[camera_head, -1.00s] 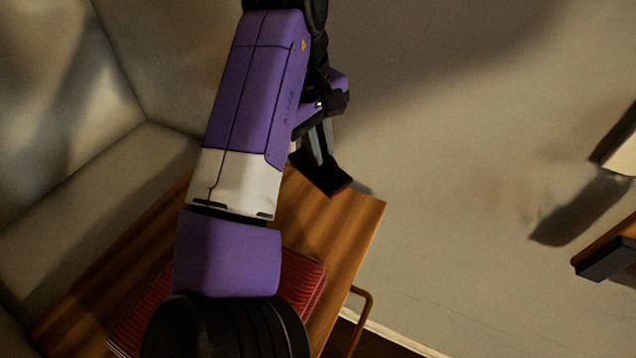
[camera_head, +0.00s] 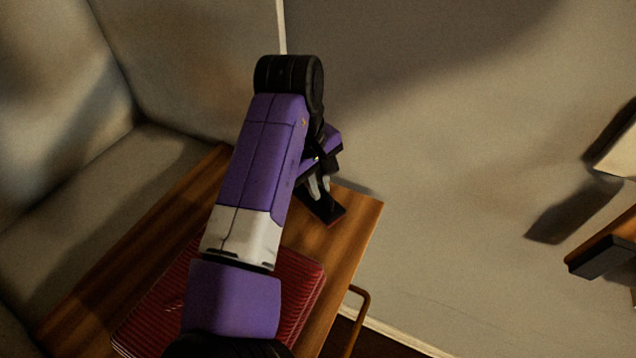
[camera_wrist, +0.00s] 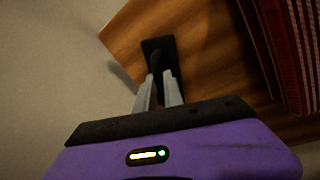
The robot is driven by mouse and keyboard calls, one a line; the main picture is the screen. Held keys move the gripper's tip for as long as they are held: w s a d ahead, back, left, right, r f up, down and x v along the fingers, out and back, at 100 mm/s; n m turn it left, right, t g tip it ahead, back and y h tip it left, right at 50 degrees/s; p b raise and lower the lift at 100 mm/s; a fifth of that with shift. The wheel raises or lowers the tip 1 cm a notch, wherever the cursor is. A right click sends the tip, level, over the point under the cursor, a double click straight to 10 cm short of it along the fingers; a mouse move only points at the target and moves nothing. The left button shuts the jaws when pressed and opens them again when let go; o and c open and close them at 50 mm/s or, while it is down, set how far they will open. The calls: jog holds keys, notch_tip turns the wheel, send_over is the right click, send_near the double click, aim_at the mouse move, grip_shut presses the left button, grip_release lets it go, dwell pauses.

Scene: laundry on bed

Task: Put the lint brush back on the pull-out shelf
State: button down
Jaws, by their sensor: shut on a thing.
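The lint brush (camera_head: 325,208) is a dark, flat piece with a thin reddish edge, partly hidden behind my arm. My gripper (camera_head: 318,188) is shut on it, at the far right corner of the wooden pull-out shelf (camera_head: 358,218). In the wrist view the brush (camera_wrist: 157,46) shows beyond the fingertips of my gripper (camera_wrist: 160,80), over the shelf's wood (camera_wrist: 205,50). The brush looks low over the wood or on it; I cannot tell whether it touches.
A red ribbed folded cloth or case (camera_head: 300,285) lies on the shelf under my arm. It also shows in the wrist view (camera_wrist: 285,45). A grey wall (camera_head: 450,180) stands beyond the shelf's edge. A bent rod handle (camera_head: 360,315) sits at the shelf's front right.

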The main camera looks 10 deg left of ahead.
aim_at(309, 207)
jog(key=c, duration=1.5)
grip_release()
jog(key=shift+f, duration=0.1)
jog(key=shift+o, duration=0.2)
notch_tip(309, 207, up, 12)
jog(key=s+a+b, duration=0.1)
jog(key=shift+s+a+b, duration=0.3)
jog(key=shift+s, duration=0.1)
